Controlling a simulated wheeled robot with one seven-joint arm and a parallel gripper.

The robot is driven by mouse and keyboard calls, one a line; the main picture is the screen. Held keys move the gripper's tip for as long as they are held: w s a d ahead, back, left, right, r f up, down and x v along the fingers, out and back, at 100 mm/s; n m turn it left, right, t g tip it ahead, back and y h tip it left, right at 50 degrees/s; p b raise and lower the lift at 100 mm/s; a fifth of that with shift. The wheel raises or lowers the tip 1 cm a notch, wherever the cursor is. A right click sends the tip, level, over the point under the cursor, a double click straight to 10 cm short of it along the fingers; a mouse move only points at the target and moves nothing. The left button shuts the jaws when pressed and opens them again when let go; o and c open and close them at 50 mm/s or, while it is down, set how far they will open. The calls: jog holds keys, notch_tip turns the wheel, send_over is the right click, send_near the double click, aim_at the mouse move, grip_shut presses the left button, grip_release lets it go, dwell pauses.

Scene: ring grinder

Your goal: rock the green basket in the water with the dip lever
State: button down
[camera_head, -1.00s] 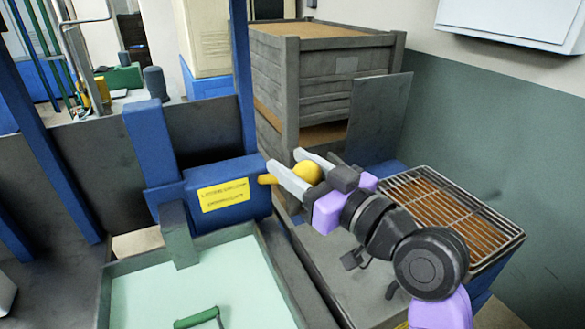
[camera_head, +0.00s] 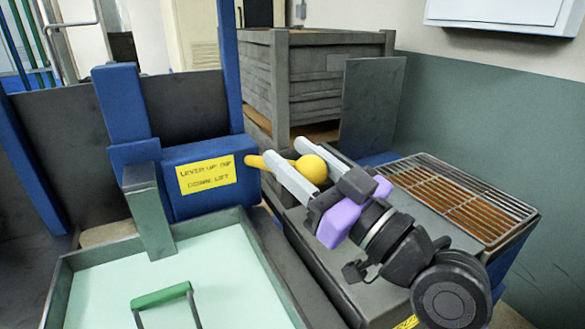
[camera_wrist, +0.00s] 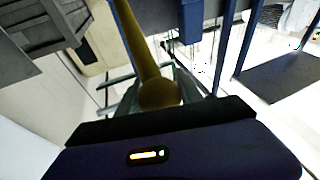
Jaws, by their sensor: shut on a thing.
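The dip lever (camera_head: 280,165) is a yellow bar with a round yellow knob (camera_head: 311,168), sticking out of the right side of a blue box with a yellow lever label (camera_head: 208,176). My gripper (camera_head: 284,150) is shut on the lever, its two grey fingers on either side of the bar near the knob. In the wrist view the bar (camera_wrist: 140,40) runs up from the knob (camera_wrist: 160,95) between the fingers. The green basket shows only as its green handle bar (camera_head: 161,297) on thin wire legs over the pale water (camera_head: 225,265), at the bottom edge. The basket's body is out of view.
The grey tank rim (camera_head: 100,252) surrounds the water, with a grey-green post (camera_head: 148,210) at its back edge. A wire rack (camera_head: 455,200) lies right of my arm. A grey slatted crate (camera_head: 330,75) and an upright dark panel (camera_head: 373,105) stand behind.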

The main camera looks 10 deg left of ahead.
jog(key=shift+s+d+f+y+b, duration=0.2)
jog(key=shift+f+b, duration=0.5)
jog(key=shift+b, duration=0.5)
jog(key=shift+s+d+f+y+b, duration=0.1)
jog(key=shift+s+f+y+b, duration=0.2)
jog(key=shift+f+b, duration=0.65)
jog(key=shift+r, duration=0.35)
jog(key=c, duration=0.8)
grip_release()
jog(key=b+v, duration=0.1)
jog(key=v, duration=0.6)
jog(key=shift+s+d+f+b, duration=0.25)
jog(key=shift+b, duration=0.1)
